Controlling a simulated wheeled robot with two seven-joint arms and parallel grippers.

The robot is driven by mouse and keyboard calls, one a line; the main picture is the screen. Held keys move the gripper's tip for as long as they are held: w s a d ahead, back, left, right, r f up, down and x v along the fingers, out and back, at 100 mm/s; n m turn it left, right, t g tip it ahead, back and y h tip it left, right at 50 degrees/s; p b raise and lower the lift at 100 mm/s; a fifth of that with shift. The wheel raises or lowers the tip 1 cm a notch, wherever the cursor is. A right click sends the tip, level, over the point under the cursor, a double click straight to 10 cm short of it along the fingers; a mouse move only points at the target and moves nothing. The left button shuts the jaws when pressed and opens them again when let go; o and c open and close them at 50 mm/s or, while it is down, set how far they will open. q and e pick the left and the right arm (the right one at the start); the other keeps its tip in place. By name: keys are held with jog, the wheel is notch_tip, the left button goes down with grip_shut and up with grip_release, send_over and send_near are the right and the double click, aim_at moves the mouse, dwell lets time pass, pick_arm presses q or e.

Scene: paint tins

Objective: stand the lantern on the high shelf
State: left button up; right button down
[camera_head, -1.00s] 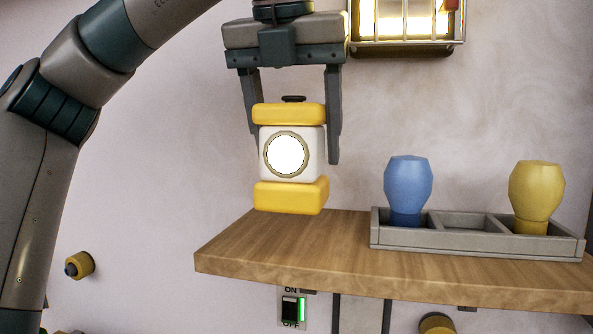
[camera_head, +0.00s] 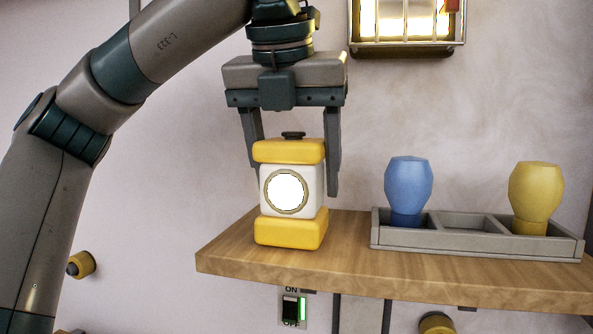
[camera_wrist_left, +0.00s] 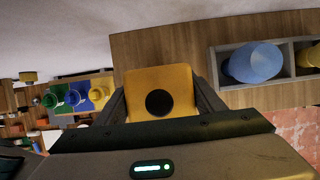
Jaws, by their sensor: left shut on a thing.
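The lantern (camera_head: 290,191) is yellow at top and bottom, with a white middle, a bright round lens and a dark knob on top. It is upright at the left part of the wooden high shelf (camera_head: 350,268). My left gripper (camera_head: 293,190) comes down from above and is shut on the lantern's sides. The lantern's base overlaps the shelf top in the head view; I cannot tell whether it touches. The left wrist view looks down on the lantern's yellow top (camera_wrist_left: 160,92) between the fingers, with the shelf (camera_wrist_left: 160,45) around it. My right gripper is not in view.
A grey divided tray (camera_head: 400,238) on the shelf, right of the lantern, holds a blue bulb-shaped thing (camera_head: 408,185) and a yellow one (camera_head: 536,190); its middle compartment is empty. A lit caged lamp (camera_head: 405,25) hangs on the wall above. A switch (camera_head: 291,307) is below the shelf.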

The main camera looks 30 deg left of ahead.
pick_arm(q)
jog(key=o, duration=1.4)
jog(key=shift+f, duration=0.1)
jog(key=shift+c, duration=0.2)
jog(key=shift+r, duration=0.3)
jog(key=v, duration=1.1)
jog(key=shift+s+r, duration=0.15)
jog(key=shift+r, duration=0.2)
